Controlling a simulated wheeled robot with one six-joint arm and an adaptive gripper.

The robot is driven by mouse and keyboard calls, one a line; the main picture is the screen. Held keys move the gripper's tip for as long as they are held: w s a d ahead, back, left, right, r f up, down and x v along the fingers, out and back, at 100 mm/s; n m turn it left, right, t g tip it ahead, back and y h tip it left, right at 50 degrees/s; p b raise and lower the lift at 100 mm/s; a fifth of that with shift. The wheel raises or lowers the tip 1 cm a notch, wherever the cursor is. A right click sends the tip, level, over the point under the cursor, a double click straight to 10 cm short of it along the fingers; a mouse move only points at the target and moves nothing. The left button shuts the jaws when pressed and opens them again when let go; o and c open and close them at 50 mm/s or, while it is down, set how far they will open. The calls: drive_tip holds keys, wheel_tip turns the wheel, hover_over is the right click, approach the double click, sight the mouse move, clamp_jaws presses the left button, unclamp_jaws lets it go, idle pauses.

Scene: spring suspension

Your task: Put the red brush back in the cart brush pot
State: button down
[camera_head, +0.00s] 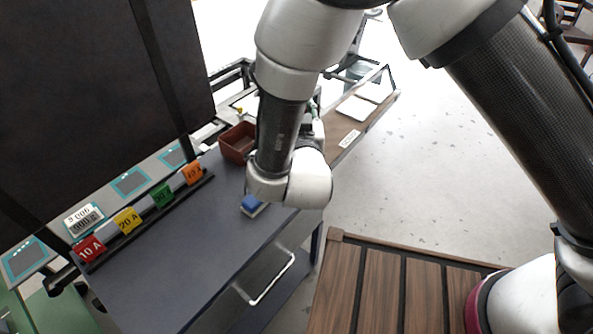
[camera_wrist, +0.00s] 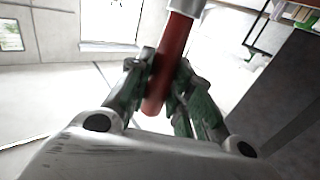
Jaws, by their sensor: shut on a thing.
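In the wrist view, my gripper (camera_wrist: 166,84) is shut on the red brush (camera_wrist: 173,52). Its dark green fingers press on either side of the red handle. The handle is slightly tilted, and a light grey collar shows at its upper end. The bristles are out of frame. In the head view, my arm's wrist hides most of the gripper and the brush. I cannot clearly identify the cart brush pot; a greyish round shape at the back, near the rails, is too small to tell.
A dark grey bench top (camera_head: 185,255) holds a reddish-brown open box (camera_head: 236,143), a blue block (camera_head: 252,205) and a row of coloured number tags (camera_head: 127,220). A wooden shelf (camera_head: 346,128) with white pads lies behind. A slatted wooden surface (camera_head: 385,290) is in front.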

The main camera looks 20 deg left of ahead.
wheel_tip(320, 180, down, 10)
drive_tip(key=s+a, duration=0.1)
drive_tip(key=shift+f, duration=0.15)
drive_tip(key=shift+s, duration=0.1)
drive_tip(key=c, duration=1.3)
unclamp_jaws()
drive_tip(key=shift+f, duration=0.1)
